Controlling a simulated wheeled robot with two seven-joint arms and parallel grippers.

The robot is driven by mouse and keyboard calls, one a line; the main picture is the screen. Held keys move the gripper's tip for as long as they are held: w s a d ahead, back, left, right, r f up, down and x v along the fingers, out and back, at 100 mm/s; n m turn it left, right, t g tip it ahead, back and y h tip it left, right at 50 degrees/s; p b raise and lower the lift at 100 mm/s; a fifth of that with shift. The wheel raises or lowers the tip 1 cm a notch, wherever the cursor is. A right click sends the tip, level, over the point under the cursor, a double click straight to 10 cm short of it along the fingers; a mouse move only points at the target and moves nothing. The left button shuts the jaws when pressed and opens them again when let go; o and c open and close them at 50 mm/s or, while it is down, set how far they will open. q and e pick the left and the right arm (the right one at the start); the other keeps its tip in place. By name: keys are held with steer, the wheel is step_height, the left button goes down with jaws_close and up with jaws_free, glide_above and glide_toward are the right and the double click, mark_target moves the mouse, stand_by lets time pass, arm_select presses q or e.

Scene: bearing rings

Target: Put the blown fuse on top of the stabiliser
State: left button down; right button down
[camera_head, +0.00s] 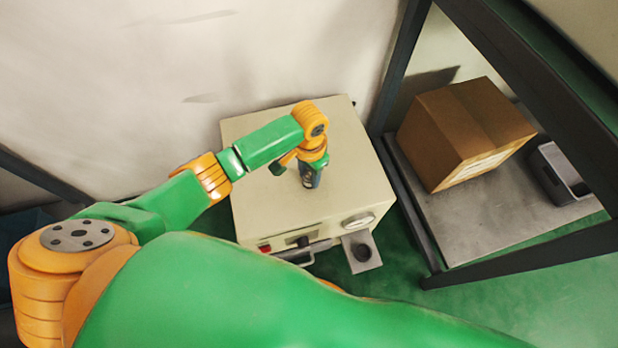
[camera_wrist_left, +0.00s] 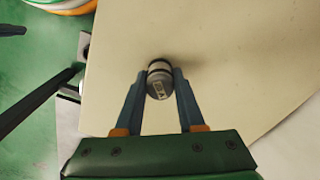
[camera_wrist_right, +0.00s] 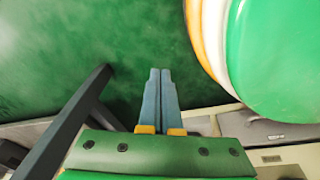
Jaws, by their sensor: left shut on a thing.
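The stabiliser (camera_head: 345,130) is a cream box with a red switch, a round dial and a handle on its front. My left gripper (camera_head: 311,178) points down over the middle of its top. In the left wrist view its fingers (camera_wrist_left: 160,88) are shut on the blown fuse (camera_wrist_left: 159,83), a small grey cylinder with dark bands and a pale label. The stabiliser's top (camera_wrist_left: 230,50) lies behind the fuse, with a soft shadow beside it. I cannot tell whether the fuse touches the top. My right gripper (camera_wrist_right: 160,100) is shut and empty above the green floor.
A grey bracket with a round cup (camera_head: 361,251) juts from the stabiliser's front right. To the right, a dark-framed rack holds a cardboard box (camera_head: 465,130) and a grey bin (camera_head: 560,172). The stabiliser's top around my left gripper is clear. A wall stands behind.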

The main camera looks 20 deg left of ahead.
mark_target(309, 174)
arm_select(q)
steer(key=c, duration=0.5)
jaws_free()
steer(key=shift+f, duration=0.1)
steer(key=shift+r, duration=0.35)
step_height(309, 174, up, 4)
steer(key=p, duration=0.2)
steer(key=shift+r+p, duration=0.15)
steer(key=shift+p, duration=0.25)
step_height(309, 174, up, 7)
steer(key=shift+r+p, duration=0.15)
steer(key=shift+p, duration=1.1)
arm_select(e)
steer(key=shift+g, duration=0.3)
steer(key=s+r, duration=0.3)
steer(key=r, duration=0.1)
steer(key=shift+s+a, duration=0.1)
steer(key=shift+s, duration=0.25)
